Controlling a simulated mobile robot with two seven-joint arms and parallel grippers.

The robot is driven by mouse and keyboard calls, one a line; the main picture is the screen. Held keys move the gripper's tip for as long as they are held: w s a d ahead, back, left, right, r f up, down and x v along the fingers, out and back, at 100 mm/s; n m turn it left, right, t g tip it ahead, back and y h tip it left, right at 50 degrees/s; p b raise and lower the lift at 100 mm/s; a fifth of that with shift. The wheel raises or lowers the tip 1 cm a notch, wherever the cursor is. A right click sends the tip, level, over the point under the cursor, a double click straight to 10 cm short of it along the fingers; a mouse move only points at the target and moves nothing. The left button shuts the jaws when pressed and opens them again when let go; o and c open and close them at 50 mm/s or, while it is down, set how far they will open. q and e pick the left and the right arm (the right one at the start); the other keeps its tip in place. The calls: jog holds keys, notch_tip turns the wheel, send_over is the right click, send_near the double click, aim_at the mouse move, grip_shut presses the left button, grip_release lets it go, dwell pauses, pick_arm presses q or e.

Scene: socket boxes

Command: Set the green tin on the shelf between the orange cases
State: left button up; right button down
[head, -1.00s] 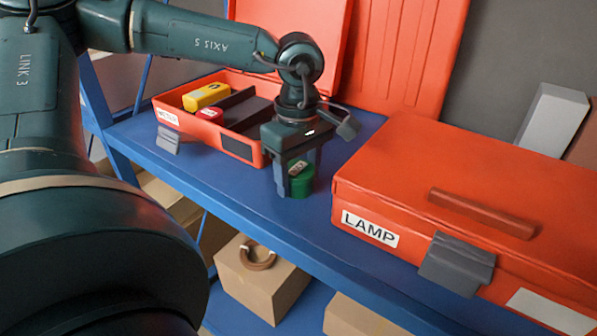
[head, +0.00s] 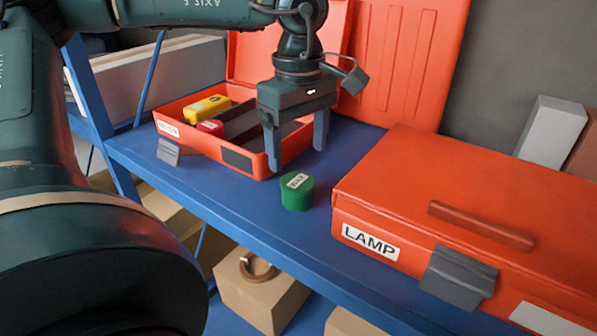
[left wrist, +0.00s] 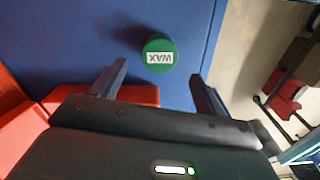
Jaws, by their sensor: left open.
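The green tin (head: 297,192) stands upright on the blue shelf (head: 222,190), between the open orange case (head: 262,163) and the closed orange case (head: 470,190) labelled LAMP. In the left wrist view the tin (left wrist: 160,56) shows a white label reading WAX on its lid. My left gripper (head: 298,158) is open and empty, above and behind the tin, in front of the open case. In the left wrist view the tin lies beyond the open fingertips (left wrist: 158,80), apart from them. My right gripper is not in view.
The open case holds a yellow item (head: 207,108) and a red item (head: 211,126). Its raised lid (head: 385,60) stands behind. Cardboard boxes (head: 262,298) sit on the level below. A grey block (head: 553,128) stands behind the LAMP case.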

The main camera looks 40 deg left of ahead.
aim_at(298, 182)
pick_arm(q)
notch_tip(298, 182, up, 4)
jog(key=shift+r, duration=0.1)
dwell(0.7)
